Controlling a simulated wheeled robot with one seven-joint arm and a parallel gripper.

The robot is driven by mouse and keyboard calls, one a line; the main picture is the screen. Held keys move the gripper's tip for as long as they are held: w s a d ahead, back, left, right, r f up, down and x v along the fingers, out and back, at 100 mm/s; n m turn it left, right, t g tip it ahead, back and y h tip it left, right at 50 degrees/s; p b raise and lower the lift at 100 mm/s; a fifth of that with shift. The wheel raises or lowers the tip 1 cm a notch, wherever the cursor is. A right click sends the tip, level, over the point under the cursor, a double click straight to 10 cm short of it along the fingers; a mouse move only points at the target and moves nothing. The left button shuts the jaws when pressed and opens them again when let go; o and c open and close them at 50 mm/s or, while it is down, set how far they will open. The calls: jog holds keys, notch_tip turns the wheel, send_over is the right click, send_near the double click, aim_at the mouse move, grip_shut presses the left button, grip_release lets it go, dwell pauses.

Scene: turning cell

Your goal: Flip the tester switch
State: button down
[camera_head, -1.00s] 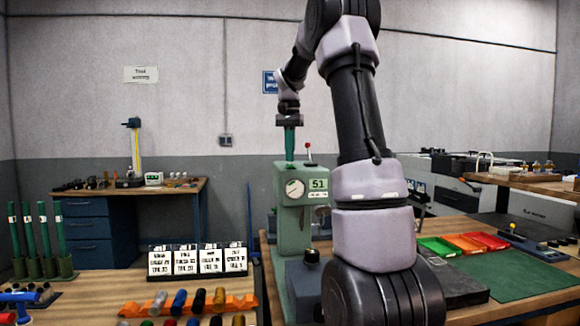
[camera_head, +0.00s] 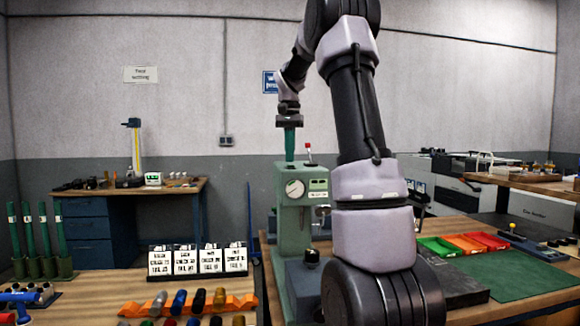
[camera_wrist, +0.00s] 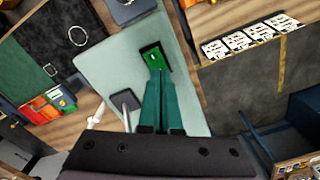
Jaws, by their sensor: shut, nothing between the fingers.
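The tester (camera_head: 290,225) is a pale green column machine with a round gauge (camera_head: 294,188) and a small display (camera_head: 318,184), on the bench. My gripper (camera_head: 290,156) points straight down at the tester's top. In the wrist view, its shut green fingers (camera_wrist: 156,72) end at a bright green switch (camera_wrist: 152,54) in a dark frame on the tester's top. They overlap its near edge; I cannot tell whether they touch. Nothing shows between the fingers. A red-tipped lever (camera_head: 308,146) stands beside my gripper. The display's writing is unreadable now.
Red, orange and green trays (camera_head: 466,243) and a green mat (camera_head: 505,274) lie on the bench at right. White cards (camera_head: 197,261) and an orange rack (camera_head: 232,303) stand on the left bench. My arm hides part of the bench.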

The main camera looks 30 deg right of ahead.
jog(key=shift+r, duration=3.1)
jog(key=s+a+f+n+t, duration=0.1)
jog(key=s+a+f+t, duration=0.1)
jog(key=s+a, duration=0.3)
jog(key=s+a+f+n+t+y, duration=0.1)
jog(key=s+a, duration=0.4)
jog(key=s, duration=0.8)
jog(key=s+a+f+n+t+y, duration=0.1)
jog(key=s+a+f+n+t, duration=0.2)
jog(key=s, duration=0.6)
notch_tip(320, 180, down, 2)
jog(key=shift+a+f+t, duration=0.1)
jog(key=shift+a+t, duration=0.5)
jog(key=shift+a, duration=0.65)
